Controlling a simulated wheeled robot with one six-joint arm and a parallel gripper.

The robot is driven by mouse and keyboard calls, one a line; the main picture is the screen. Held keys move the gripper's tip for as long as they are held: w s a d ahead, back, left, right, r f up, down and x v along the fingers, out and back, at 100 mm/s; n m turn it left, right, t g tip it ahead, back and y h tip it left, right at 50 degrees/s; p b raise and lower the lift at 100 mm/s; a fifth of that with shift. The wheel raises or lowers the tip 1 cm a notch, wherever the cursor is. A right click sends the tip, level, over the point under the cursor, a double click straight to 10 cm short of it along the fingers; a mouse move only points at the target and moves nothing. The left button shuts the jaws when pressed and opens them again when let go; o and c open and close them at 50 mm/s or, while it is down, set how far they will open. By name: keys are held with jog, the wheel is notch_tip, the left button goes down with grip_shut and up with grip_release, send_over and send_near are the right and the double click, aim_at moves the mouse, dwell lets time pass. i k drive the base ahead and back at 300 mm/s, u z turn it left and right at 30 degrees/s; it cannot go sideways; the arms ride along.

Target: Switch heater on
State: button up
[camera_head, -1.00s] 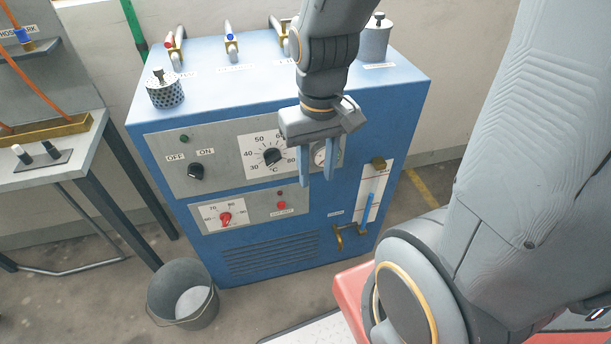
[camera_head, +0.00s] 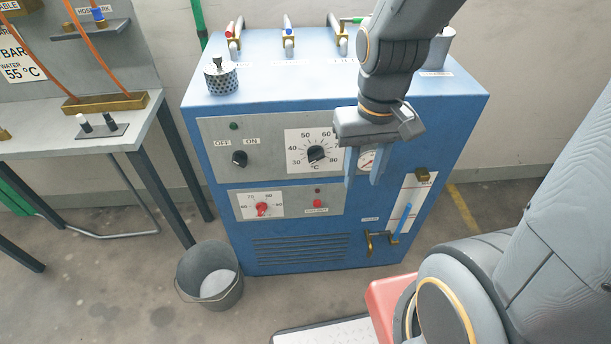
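The heater is a blue box-shaped unit (camera_head: 330,222) with a grey control panel on its front. A black rotary switch (camera_head: 240,158) sits at the panel's upper left, with OFF at its left and ON at its right; I cannot tell exactly where it points. A dark green lamp (camera_head: 234,126) above it looks unlit. A temperature dial (camera_head: 316,153) is right of the switch. My gripper (camera_head: 363,166) hangs fingers down in front of the panel's right part, right of the dial, partly covering a round gauge (camera_head: 367,160). Its blue fingers are apart and empty.
A red knob (camera_head: 262,209) and a red button (camera_head: 317,203) are on the lower panel. A bucket (camera_head: 210,274) stands on the floor at the front left. A grey bench (camera_head: 70,137) is at the left. Valves (camera_head: 288,40) line the unit's back top.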

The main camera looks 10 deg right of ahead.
aim_at(239, 158)
jog(key=z, duration=0.4)
jog(key=k, duration=1.1)
jog(key=u, duration=0.8)
